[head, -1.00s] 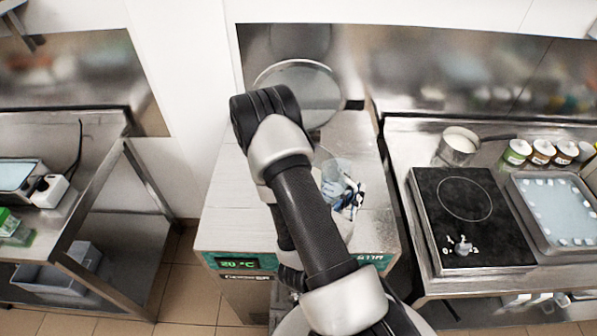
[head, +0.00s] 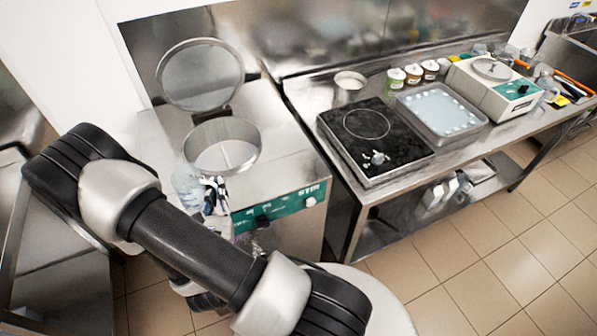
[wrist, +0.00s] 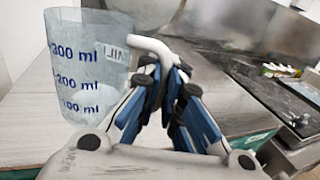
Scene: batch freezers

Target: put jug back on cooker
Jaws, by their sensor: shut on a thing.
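My gripper (head: 216,196) is shut on the white handle of a clear measuring jug. In the wrist view the jug (wrist: 88,70) is at the left, roughly upright, with blue marks of 100, 200 and 300 ml. In the head view the jug (head: 186,180) is partly hidden by my gripper and is in front of the batch freezer's round opening. The cooker (head: 375,140) is a black plate with a ring marking and a front knob, to the right of my gripper. Its top looks bare. The jug's contents are unclear.
The batch freezer (head: 285,190) has an open round lid (head: 200,75). A metal pot (head: 350,80) stands behind the cooker, with several labelled tubs (head: 413,73) beside it. A tray (head: 440,112) and a white appliance (head: 495,92) stand to the cooker's right.

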